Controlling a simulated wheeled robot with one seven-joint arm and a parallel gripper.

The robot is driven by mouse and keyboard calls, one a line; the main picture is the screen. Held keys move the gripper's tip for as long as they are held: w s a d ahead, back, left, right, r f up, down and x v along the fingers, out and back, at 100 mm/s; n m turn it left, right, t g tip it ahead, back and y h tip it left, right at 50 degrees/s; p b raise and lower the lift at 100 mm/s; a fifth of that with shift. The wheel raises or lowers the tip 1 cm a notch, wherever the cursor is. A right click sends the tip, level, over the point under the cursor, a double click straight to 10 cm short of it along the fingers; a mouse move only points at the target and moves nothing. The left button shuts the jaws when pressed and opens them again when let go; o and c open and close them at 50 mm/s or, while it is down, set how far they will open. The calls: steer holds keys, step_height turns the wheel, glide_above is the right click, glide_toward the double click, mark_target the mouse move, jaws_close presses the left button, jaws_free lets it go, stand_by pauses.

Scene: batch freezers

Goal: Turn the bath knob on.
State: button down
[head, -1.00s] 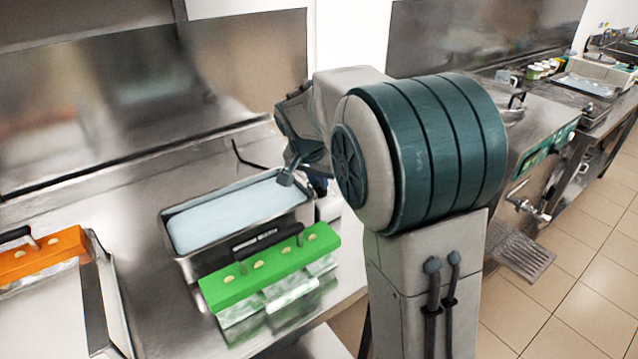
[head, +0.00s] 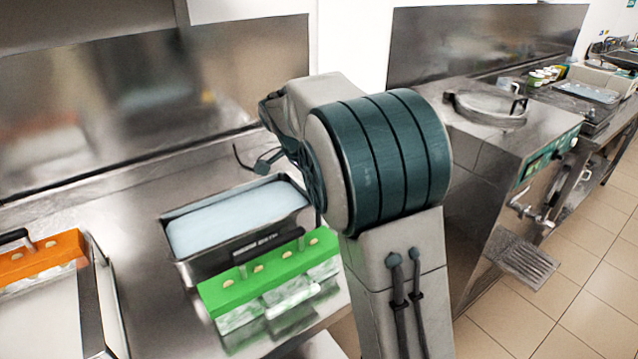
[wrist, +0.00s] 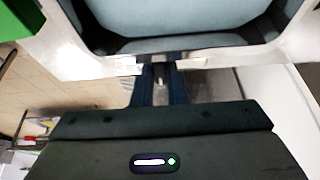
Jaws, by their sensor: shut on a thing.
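The bath is a steel tank (head: 180,262) with pale blue liquid (head: 235,219), on the counter left of my arm. Its rim (wrist: 215,62) and liquid (wrist: 170,18) fill the top of the wrist view. My gripper (wrist: 160,70) is at the bath's end, just below the rim. Its dark blue fingers are shut on a small grey piece, which I take to be the bath knob (wrist: 159,78). Most of the knob is hidden between the fingers, and its turn angle cannot be read. In the head view my arm hides the gripper, the knob and the bath's right end.
A green-topped mould (head: 270,271) stands close in front of the bath. An orange-topped mould (head: 40,252) is at the far left. A steel machine with a round lid (head: 490,108) and a drip grate (head: 520,258) stands to the right. Tiled floor (head: 580,265) is clear there.

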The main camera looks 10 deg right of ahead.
steer(key=shift+a, duration=0.1)
steer(key=c, duration=1.4)
jaws_free()
steer(key=shift+a, duration=0.1)
steer(key=shift+c, duration=0.2)
steer(key=shift+r, duration=0.1)
steer(key=v, duration=1.3)
steer(key=shift+a+r, duration=0.2)
steer(key=shift+r, duration=0.05)
steer(key=shift+s, duration=0.1)
steer(key=s+d+f+n+y, duration=0.1)
steer(key=s+f+n, duration=0.3)
steer(key=s, duration=0.4)
steer(key=s+d+f+n+y+p, duration=0.1)
steer(key=s+d+f+n, duration=0.2)
steer(key=s, duration=0.6)
steer(key=s+d+f+n+t+y+p, duration=0.1)
steer(key=s+d+f+n+y, duration=0.1)
steer(key=s+f+n, duration=0.4)
steer(key=shift+s, duration=1.2)
